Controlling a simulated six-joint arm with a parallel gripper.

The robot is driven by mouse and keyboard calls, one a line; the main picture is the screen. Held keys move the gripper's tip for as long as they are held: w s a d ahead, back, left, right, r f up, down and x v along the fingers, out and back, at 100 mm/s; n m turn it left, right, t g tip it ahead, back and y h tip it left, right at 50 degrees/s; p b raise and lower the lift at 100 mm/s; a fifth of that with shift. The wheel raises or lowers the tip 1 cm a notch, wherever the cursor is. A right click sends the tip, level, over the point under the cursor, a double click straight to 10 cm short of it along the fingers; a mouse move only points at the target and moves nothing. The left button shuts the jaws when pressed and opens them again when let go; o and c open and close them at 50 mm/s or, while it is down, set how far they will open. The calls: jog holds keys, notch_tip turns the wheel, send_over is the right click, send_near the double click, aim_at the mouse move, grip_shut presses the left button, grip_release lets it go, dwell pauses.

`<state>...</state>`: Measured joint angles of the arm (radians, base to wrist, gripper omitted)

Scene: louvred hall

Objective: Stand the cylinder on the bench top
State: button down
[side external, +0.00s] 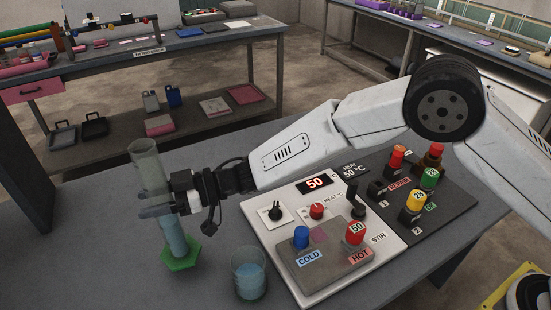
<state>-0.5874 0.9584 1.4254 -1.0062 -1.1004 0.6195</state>
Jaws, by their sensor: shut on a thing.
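The cylinder is a tall, clear measuring cylinder (174,238) with a green six-sided foot and bluish liquid in its lower part. It stands out at the left of the bench top (95,255), leaning with its mouth toward the upper left in the picture. My gripper (158,204) is shut around the middle of its tube, coming from the right. The fingers hide part of the tube. The foot is close to the bench surface; I cannot tell whether it touches.
A beaker (248,272) of bluish liquid stands right of the foot. A white heat-and-stir panel (272,236) with knobs and a dark block of coloured-capped vials (452,196) lie further right. Bench space left of the cylinder is bare.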

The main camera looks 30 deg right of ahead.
jog(key=shift+w+a+f, duration=0.1)
jog(key=shift+w+f, duration=0.05)
jog(key=shift+f, duration=0.05)
jog(key=shift+w+a+f, duration=0.1)
jog(key=shift+w+f, duration=0.05)
jog(key=shift+f, duration=1.7)
jog(key=shift+c, duration=0.8)
grip_release()
jog(key=s+d, duration=0.1)
jog(key=d, duration=1.1)
jog(key=shift+s, duration=0.3)
